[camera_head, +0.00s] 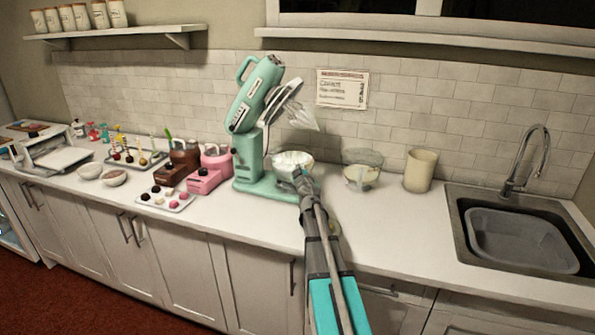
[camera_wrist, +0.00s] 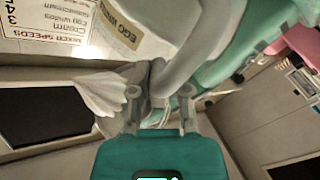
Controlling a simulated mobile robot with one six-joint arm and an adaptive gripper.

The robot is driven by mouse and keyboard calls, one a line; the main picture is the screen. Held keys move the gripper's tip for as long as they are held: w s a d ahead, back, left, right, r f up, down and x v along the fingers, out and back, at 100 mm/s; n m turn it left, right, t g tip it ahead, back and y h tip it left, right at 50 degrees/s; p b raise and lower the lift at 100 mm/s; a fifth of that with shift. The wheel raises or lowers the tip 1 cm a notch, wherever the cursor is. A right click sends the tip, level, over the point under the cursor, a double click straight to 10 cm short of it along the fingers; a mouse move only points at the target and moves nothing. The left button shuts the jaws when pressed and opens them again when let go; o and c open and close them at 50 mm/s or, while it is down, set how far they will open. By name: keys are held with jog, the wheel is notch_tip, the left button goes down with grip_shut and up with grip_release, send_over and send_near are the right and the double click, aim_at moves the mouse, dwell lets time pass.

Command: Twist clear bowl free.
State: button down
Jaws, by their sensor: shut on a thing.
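The clear bowl (camera_head: 281,173) holds white whipped contents and stands on the base of a mint-green stand mixer (camera_head: 249,165). The mixer head is tilted up, with the whisk (camera_head: 303,118) raised above and to the right of the bowl. My gripper (camera_head: 303,182) reaches from the front and is shut on the bowl at its front right side. In the wrist view, my gripper (camera_wrist: 159,98) has a pale curved surface between and beyond its fingers. The exact contact is hard to make out there.
Another glass bowl (camera_head: 362,172) with pale yellow contents and a cream canister (camera_head: 420,170) stand right of the mixer, before the sink (camera_head: 520,238). The counter front is clear left of my arm.

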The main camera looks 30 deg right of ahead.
jog(key=c, duration=0.5)
grip_release()
jog(key=shift+s, duration=0.1)
jog(key=v, duration=1.2)
jog(key=shift+a, duration=0.1)
dwell(0.4)
